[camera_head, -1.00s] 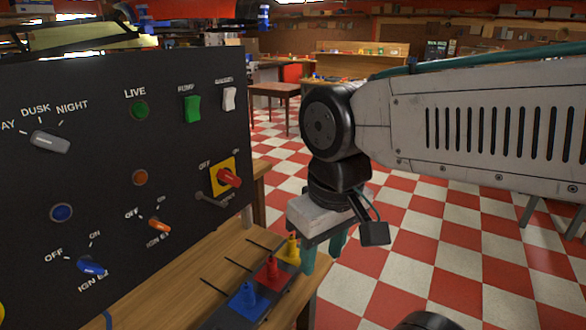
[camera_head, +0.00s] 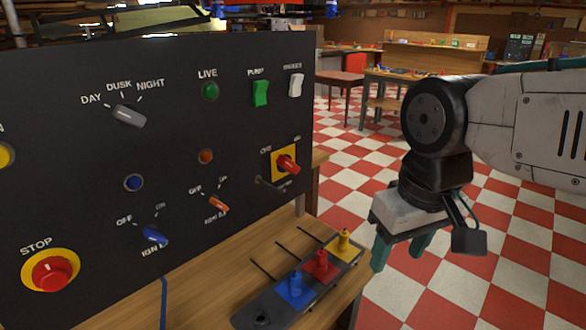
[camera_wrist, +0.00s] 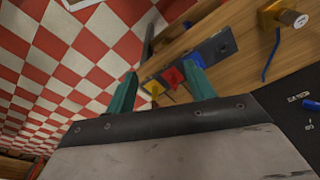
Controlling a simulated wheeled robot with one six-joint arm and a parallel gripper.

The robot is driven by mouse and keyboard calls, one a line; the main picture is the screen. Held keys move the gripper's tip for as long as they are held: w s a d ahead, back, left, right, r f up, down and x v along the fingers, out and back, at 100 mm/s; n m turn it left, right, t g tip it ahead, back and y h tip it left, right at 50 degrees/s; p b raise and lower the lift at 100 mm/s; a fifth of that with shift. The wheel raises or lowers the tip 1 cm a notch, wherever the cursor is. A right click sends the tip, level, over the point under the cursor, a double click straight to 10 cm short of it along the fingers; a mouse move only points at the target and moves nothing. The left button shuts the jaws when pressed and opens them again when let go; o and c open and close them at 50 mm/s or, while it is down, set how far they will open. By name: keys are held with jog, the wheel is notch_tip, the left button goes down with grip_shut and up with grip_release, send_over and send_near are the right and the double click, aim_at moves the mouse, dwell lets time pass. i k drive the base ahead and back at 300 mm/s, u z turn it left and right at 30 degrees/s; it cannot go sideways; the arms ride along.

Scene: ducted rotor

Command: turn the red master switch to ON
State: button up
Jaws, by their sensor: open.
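The red master switch (camera_head: 288,164) is a red rotary handle on a yellow square plate (camera_head: 279,153), at the right edge of the black panel in the head view. OFF and ON labels sit above it. Its handle slants down to the right; I cannot tell its exact setting. My gripper (camera_head: 398,250) is to the right of the panel, apart from the switch, with teal fingers pointing down. In the wrist view the fingers (camera_wrist: 162,90) are spread wide with nothing held between them. The switch is not seen in the wrist view.
The black panel (camera_head: 60,120) also carries a red STOP button (camera_head: 52,270), a grey selector (camera_head: 128,114), a green PUMP rocker (camera_head: 261,93) and two IGN knobs. A lever block (camera_head: 265,312) with blue, red and yellow levers stands on the wooden bench (camera_head: 205,275). The checkered floor is open right.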

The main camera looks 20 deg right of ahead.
aim_at(284, 162)
jog(key=u, duration=0.75)
jog(key=k, duration=0.9)
jog(key=z, duration=1.05)
jog(key=i, duration=0.45)
